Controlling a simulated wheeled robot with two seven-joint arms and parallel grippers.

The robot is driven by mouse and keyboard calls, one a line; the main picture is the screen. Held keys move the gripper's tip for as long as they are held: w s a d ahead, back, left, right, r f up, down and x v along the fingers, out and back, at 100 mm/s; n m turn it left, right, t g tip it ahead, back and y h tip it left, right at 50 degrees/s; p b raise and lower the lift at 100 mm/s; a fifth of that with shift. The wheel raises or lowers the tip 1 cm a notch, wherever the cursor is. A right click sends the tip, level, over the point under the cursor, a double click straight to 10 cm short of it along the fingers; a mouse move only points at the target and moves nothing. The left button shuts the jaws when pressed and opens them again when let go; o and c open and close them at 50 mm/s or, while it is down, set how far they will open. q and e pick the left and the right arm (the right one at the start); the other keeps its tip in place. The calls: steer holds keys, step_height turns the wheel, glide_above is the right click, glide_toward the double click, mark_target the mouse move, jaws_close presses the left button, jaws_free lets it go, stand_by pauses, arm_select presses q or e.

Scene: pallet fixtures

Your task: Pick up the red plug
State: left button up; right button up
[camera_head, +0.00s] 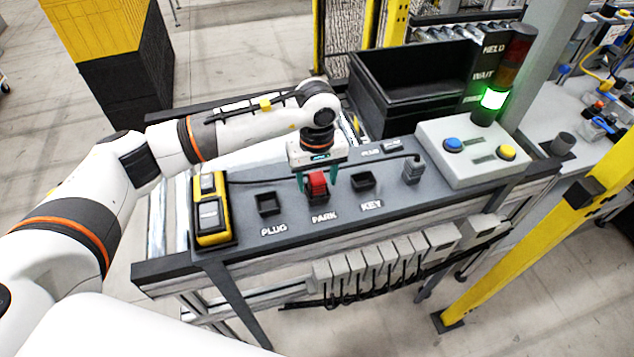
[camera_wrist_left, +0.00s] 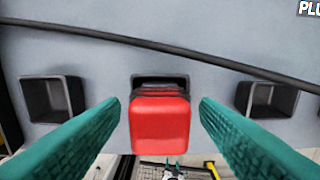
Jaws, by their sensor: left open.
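The red plug (camera_head: 316,186) sits upright in the middle socket, marked PARK, on the dark panel. In the left wrist view the red plug (camera_wrist_left: 160,118) stands between the two teal fingers, with a visible gap on each side. My left gripper (camera_head: 318,188) is open and comes down over the plug from above. It also shows in the left wrist view (camera_wrist_left: 160,112), with no finger touching the plug. The empty PLUG socket (camera_head: 267,204) is left of it and the empty KEY socket (camera_head: 363,181) is right of it. My right gripper is not in view.
A black cable (camera_wrist_left: 150,42) crosses the panel behind the plug. A yellow device (camera_head: 211,210) stands at the panel's left end. A grey connector (camera_head: 412,170) and a button box (camera_head: 475,150) are at the right. A black bin (camera_head: 410,85) stands behind.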

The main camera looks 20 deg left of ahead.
arm_select(q)
steer(key=c, duration=1.1)
steer(key=shift+r, duration=0.1)
